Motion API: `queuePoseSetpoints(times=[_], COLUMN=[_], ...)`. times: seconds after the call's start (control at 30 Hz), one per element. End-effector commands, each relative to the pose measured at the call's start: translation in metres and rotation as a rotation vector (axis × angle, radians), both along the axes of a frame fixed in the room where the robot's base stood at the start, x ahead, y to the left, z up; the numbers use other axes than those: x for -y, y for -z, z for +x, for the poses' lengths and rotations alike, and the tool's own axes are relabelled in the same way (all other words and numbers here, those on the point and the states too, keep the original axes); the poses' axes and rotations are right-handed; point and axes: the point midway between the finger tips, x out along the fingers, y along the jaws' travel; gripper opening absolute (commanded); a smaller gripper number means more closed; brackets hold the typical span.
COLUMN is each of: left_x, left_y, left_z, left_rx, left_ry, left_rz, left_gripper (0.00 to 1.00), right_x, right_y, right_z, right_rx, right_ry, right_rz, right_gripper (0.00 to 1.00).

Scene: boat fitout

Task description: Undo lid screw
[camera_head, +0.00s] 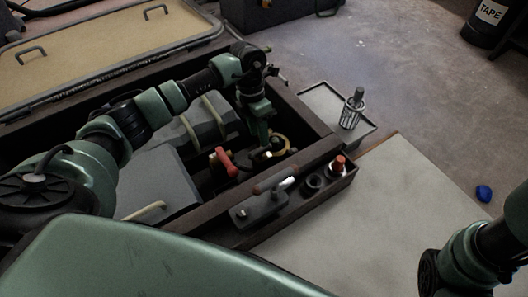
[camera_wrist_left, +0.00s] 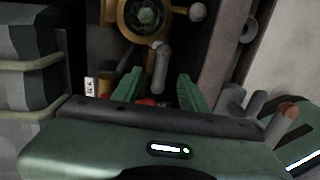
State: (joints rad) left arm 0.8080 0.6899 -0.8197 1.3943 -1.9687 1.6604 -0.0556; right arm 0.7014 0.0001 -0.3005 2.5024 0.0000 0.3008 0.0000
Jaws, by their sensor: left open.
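A brass ring fitting with a dark round centre (camera_wrist_left: 147,14) sits down in the open dark box; it also shows in the head view (camera_head: 279,146). A grey bent rod or handle (camera_wrist_left: 160,65) stands just below it in the wrist view, ahead of the gap between my fingers. I cannot tell for sure which part is the lid screw. My left gripper (camera_wrist_left: 159,92) is open, its green fingers apart with nothing clearly held. In the head view it points down into the box beside the brass fitting. My right arm shows at lower right, but its gripper is out of view.
A red lever (camera_head: 226,162) stands close left of my left gripper. A ledge in front holds a brown-handled tool (camera_head: 276,181) and a red-topped part (camera_head: 338,164). A wire cup (camera_head: 352,108) stands on a tray at right. Grey cases (camera_head: 158,180) fill the box's left.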

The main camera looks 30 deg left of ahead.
Motion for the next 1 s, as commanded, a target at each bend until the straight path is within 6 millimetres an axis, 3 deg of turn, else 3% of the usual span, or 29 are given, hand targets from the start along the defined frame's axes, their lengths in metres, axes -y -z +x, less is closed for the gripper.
queuePoseSetpoints(times=[0.4,0.73,0.77,0.9,1.0], left_x=[0.012,0.013,0.013,0.013,0.013], left_y=[0.065,0.069,0.069,0.069,0.069], left_z=[-0.006,-0.007,-0.007,-0.007,-0.007], left_rx=[-0.001,0.000,0.000,-0.001,-0.001], left_ry=[0.000,0.000,0.000,0.000,0.000], left_rz=[-0.004,-0.004,-0.004,-0.005,-0.005], left_gripper=[0.43,0.43,0.40,0.01,0.00], right_x=[0.000,0.000,0.000,0.000,0.000], right_y=[0.047,0.049,0.049,0.049,0.049], right_z=[0.001,0.001,0.001,0.001,0.001], right_rx=[-0.004,-0.003,-0.003,-0.003,-0.003], right_ry=[0.001,0.001,0.001,0.001,0.001], right_rz=[-0.001,-0.001,-0.001,-0.001,-0.001], right_gripper=[0.36,0.36,0.36,0.36,0.36])
